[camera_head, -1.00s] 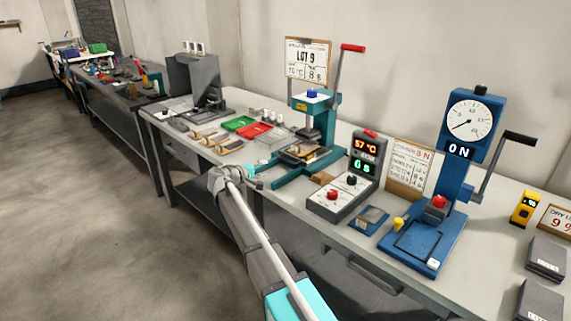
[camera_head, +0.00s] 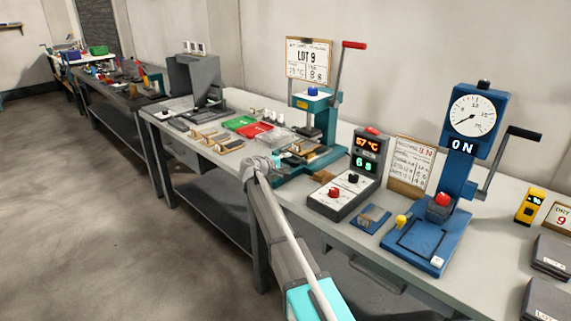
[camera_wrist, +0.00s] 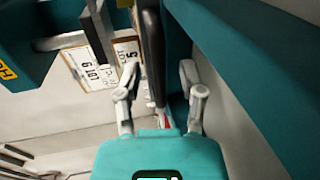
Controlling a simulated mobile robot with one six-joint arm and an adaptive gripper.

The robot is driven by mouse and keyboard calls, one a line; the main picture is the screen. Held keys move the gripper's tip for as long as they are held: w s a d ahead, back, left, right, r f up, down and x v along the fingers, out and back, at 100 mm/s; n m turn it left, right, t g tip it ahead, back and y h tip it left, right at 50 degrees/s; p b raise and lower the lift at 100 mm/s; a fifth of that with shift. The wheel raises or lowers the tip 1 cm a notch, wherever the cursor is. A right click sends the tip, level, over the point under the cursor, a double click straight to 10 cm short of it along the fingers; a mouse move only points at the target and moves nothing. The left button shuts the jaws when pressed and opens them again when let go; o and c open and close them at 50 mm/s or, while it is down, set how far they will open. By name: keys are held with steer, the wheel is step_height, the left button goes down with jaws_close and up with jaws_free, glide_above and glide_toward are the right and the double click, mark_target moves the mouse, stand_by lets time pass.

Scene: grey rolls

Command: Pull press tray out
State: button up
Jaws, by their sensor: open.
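The teal press (camera_head: 314,118) stands on the bench with its red-tipped lever raised. Its tray (camera_head: 302,150) sits low in the press under the press head, with a wooden handle (camera_head: 322,176) toward the bench's front edge. My gripper (camera_wrist: 160,95) is open, close to the press at its left front side in the head view, where my wrist hides its fingers. In the wrist view a dark upright bar (camera_wrist: 151,45) shows between the fingers; I cannot tell whether it belongs to the tray. Teal press parts (camera_wrist: 245,85) fill the right side.
A control box (camera_head: 348,182) with lit readouts stands right of the teal press, and a blue gauge press (camera_head: 446,190) farther right. Green (camera_head: 238,122) and red (camera_head: 254,130) trays lie left of it. A LOT 9 board (camera_head: 309,60) stands behind. The floor in front is clear.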

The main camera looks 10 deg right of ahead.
steer(key=shift+w+d, duration=0.25)
steer(key=shift+d, duration=0.1)
jaws_close()
